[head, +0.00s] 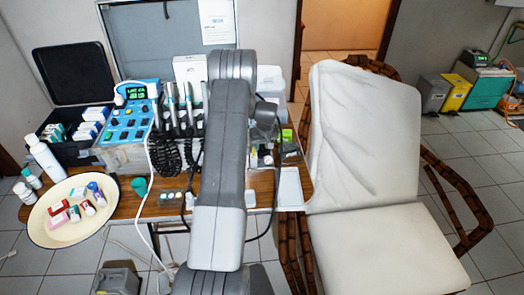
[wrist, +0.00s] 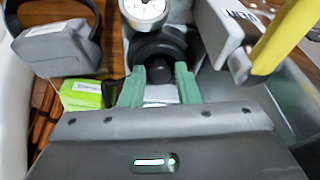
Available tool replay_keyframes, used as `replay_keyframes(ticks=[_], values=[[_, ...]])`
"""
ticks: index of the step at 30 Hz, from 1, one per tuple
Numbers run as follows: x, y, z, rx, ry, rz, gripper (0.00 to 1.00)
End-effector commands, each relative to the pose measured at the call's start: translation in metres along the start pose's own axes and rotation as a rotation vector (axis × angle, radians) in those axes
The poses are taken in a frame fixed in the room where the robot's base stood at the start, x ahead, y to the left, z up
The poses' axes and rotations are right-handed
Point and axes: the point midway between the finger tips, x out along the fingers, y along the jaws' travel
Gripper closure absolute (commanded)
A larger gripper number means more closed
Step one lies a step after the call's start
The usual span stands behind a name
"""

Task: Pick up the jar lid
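My gripper (wrist: 160,74) shows in the wrist view with its two green fingers apart. Just beyond and between the fingertips is a dark round object (wrist: 160,46), which may be the jar lid, though I cannot be sure. No contact between the fingers and it is clear. In the head view my arm stretches over the table, and the gripper is hidden behind it. I cannot make out a jar lid there.
In the wrist view a white dial (wrist: 145,10) stands beyond the dark object. A green box (wrist: 82,94) and a grey case (wrist: 58,50) are at left; a yellow bar (wrist: 284,38) is at right. The table (head: 205,183) is crowded; a reclined chair (head: 362,135) stands right.

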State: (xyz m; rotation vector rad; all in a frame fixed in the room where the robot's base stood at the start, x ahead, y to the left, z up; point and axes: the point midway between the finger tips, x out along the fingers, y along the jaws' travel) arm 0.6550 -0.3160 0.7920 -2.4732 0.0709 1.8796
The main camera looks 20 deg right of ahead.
Motion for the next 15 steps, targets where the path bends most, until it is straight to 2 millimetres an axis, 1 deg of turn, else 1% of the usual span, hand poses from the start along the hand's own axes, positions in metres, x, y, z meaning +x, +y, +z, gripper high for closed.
replay_keyframes(ticks=[1, 2, 3, 4, 11, 15], values=[[-0.0001, 0.0000, 0.0001, 0.000, 0.000, 0.000, 0.81], [-0.0001, 0.0000, 0.0001, 0.000, 0.000, 0.000, 0.87], [-0.0001, 0.0000, 0.0001, 0.000, 0.000, 0.000, 0.95], [-0.0001, 0.0000, 0.0001, 0.000, 0.000, 0.000, 1.00], [-0.0005, 0.0001, 0.0000, 0.000, 0.000, 0.000, 1.00], [-0.0071, 0.0003, -0.0024, 0.000, 0.002, 0.001, 1.00]])
